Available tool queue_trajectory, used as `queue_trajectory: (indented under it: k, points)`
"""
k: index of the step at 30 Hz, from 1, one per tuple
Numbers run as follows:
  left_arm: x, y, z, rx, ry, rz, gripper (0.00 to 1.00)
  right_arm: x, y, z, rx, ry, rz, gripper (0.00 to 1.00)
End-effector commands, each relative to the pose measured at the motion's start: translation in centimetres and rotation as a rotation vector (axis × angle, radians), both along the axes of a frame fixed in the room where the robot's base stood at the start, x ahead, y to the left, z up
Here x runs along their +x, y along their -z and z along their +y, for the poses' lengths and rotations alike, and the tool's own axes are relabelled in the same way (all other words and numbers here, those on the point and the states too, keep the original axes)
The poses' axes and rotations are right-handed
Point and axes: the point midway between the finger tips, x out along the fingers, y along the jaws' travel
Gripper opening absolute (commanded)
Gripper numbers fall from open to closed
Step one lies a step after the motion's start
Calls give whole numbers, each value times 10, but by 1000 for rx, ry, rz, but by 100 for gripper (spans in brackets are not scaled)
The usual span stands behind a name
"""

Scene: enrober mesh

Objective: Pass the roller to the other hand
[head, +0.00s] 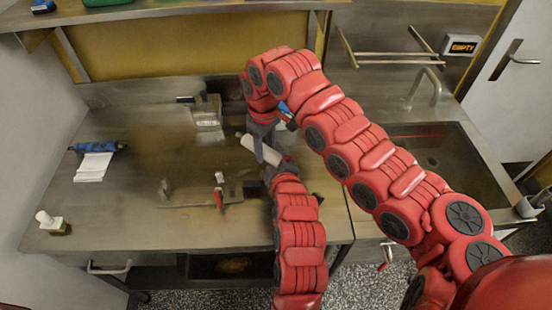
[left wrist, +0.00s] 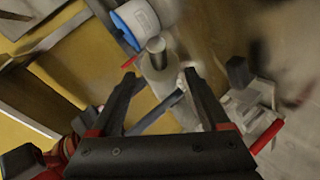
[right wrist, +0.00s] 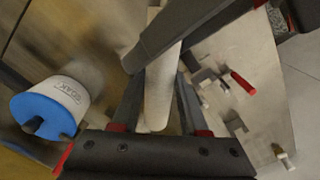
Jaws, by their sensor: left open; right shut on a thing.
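The roller (head: 261,150) is a pale cylinder held above the worktop, slanting between my two grippers. My right gripper (head: 261,137) is shut on it; in the right wrist view the roller (right wrist: 158,95) lies between the fingers. My left gripper (head: 277,166) is open at the roller's lower right end. In the left wrist view the roller (left wrist: 160,67) appears between the open fingertips; I cannot tell whether they touch it. A dark left finger crosses in front of part of the roller in the right wrist view.
A white tub with blue (right wrist: 48,108) stands close to the grippers, mostly hidden in the head view. Red-handled fixtures (head: 218,195) stand on the steel worktop (head: 130,205). A blue roll with white paper (head: 93,167) and a white-knobbed tool (head: 48,220) lie left. A sink (head: 435,150) is right.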

Motion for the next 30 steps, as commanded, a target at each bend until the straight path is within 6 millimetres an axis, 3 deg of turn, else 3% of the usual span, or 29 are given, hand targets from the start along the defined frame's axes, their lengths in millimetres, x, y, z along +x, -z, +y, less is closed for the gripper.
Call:
queue_trajectory:
  k: [8, 11, 21, 22, 26, 27, 30]
  points:
    - [2, 0, 0, 0, 0, -1, 79, 0, 0, 0, 1, 0, -1, 0]
    - [1, 0, 0, 0, 0, -1, 65, 0, 0, 0, 0, 0, 0, 0]
    - [2, -1, 0, -1, 0, -4, 4, 0, 0, 0, 1, -1, 1, 0]
    - [2, -1, 0, -1, 1, -5, 0, 0, 0, 1, 1, -1, 1, 0]
    - [2, -2, 0, -1, 2, -7, 0, -1, 0, 1, 1, -1, 1, 0]
    - [2, -2, 0, -1, 1, -8, 0, -1, 0, 1, 1, -2, 1, 47]
    - [2, -2, 0, -1, 1, -7, 0, 0, 0, 1, 1, -1, 1, 65]
